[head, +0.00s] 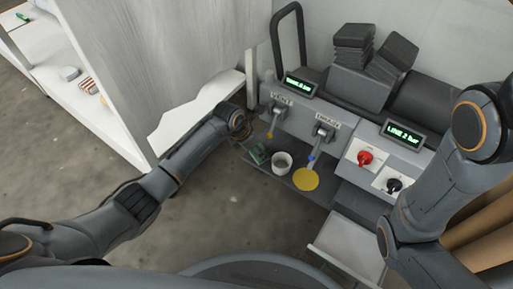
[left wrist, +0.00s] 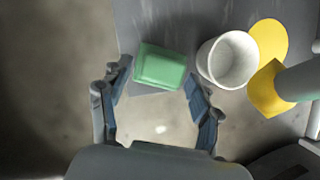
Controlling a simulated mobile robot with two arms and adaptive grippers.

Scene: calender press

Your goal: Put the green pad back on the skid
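The green pad (head: 257,154) is a small block at the left end of the machine's dark grey ledge (head: 310,197). In the left wrist view the pad (left wrist: 160,66) appears at the ledge's edge, just beyond and between my left fingertips. My left gripper (left wrist: 157,86) is open, with a finger towards each end of the pad and gaps visible. In the head view the left gripper (head: 243,132) is partly hidden by its own wrist. I cannot tell which part is called the skid. My right arm shows at the right, but its gripper is out of view.
A white cup (left wrist: 228,60) stands close to the pad's right, with a yellow disc (head: 306,180) beyond it. VENT and second levers (head: 322,132), a red knob (head: 365,157) and a black knob (head: 394,186) are on the machine. A white cabinet (head: 165,60) stands at the left.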

